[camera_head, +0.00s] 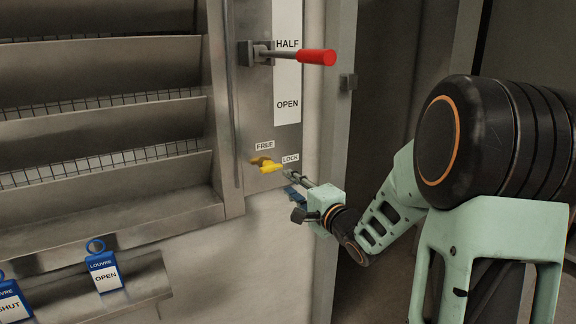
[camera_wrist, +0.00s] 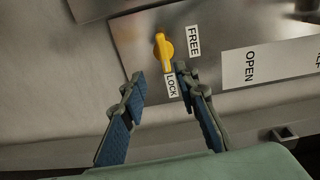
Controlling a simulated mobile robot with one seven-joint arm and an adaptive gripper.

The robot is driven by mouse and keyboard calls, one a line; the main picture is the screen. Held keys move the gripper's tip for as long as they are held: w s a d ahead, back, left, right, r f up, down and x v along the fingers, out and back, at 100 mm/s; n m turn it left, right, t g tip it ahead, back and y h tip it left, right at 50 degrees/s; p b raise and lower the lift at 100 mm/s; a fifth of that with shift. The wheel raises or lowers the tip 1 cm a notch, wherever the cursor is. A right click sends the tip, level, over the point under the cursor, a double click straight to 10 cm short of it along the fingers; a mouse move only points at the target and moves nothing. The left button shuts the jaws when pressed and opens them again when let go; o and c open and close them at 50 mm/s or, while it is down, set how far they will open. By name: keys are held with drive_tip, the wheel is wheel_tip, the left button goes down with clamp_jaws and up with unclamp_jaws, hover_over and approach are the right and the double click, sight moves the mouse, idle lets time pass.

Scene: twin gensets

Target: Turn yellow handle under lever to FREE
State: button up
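The yellow handle (camera_head: 267,163) sits on the metal panel below the red-tipped lever (camera_head: 316,57). A FREE label (camera_head: 264,145) is above it and a LOCK label (camera_head: 290,158) is to its right. In the wrist view, the yellow handle (camera_wrist: 163,50) stands lengthwise, one end towards the LOCK label (camera_wrist: 171,86); the FREE label (camera_wrist: 193,41) is to its right. My gripper (camera_head: 290,183) is close to the handle in the head view. In the wrist view, my gripper (camera_wrist: 160,76) is open, its fingertips apart near the handle's lower end. I cannot tell whether either finger touches it.
HALF and OPEN markings are on a white strip (camera_head: 287,85) behind the lever. Louvre slats (camera_head: 90,120) fill the left side. Blue-topped OPEN (camera_head: 105,275) and SHUT tags are on a ledge at the lower left. A green post (camera_head: 340,100) stands right of the panel.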

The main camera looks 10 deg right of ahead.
sight(273, 170)
drive_tip(key=shift+y, duration=0.4)
drive_tip(key=b+x, duration=0.1)
drive_tip(key=x, duration=0.4)
drive_tip(key=b+x, duration=0.1)
drive_tip(key=x, duration=0.5)
drive_tip(key=shift+a+r, duration=0.1)
drive_tip(key=shift+r, duration=0.15)
clamp_jaws()
